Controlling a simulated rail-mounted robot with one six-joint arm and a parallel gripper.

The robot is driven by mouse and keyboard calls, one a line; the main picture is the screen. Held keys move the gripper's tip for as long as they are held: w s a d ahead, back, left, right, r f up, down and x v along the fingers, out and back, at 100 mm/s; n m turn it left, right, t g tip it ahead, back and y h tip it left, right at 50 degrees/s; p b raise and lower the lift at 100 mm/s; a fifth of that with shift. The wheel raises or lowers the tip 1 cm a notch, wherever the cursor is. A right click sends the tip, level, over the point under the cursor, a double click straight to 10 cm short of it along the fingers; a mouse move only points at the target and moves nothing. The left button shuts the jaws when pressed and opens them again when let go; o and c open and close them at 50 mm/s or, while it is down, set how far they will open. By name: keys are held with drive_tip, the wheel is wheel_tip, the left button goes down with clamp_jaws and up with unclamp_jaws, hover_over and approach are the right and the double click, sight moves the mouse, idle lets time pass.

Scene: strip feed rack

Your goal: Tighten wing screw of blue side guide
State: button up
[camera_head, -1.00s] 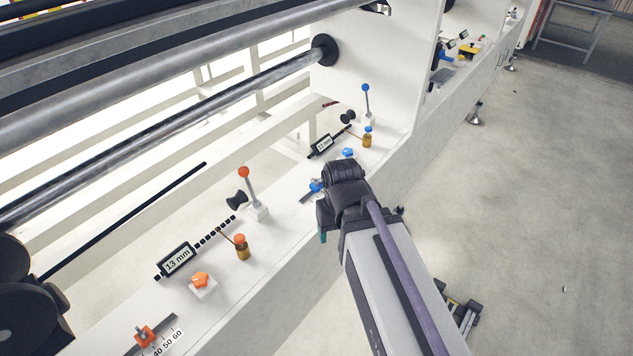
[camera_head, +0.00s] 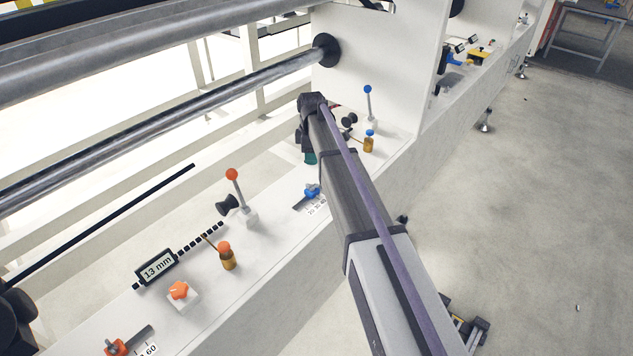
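The blue wing screw (camera_head: 312,191) sits on the blue side guide's slotted scale on the white rail, just left of my arm. It is small, and its tightness cannot be seen. The end of my arm reaches over the rail beyond the wing screw, near the white end plate. A dark part with a teal piece (camera_head: 310,158) hangs there, a little above the screw in the picture and apart from it. My gripper's fingers cannot be made out, so whether they are open or shut does not show.
A blue-topped lever (camera_head: 368,100) and a blue-capped amber bottle (camera_head: 368,141) stand right of my arm. Nearer are an orange-topped lever (camera_head: 238,195), an orange-capped bottle (camera_head: 227,257), an orange knob (camera_head: 179,291), an orange wing screw (camera_head: 117,347) and a 13 mm display (camera_head: 158,267). Rollers run above.

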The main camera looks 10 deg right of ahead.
sight(312, 186)
drive_tip(key=f+b, duration=0.3)
drive_tip(key=f+n+b, duration=0.1)
drive_tip(key=f+b, duration=0.3)
drive_tip(key=s+f+n+b, duration=0.1)
drive_tip(key=f+b, duration=0.2)
drive_tip(key=b, duration=0.1)
drive_tip(key=shift+a+f, duration=0.15)
drive_tip(key=shift+f, duration=0.25)
drive_tip(key=shift+r, duration=0.15)
clamp_jaws()
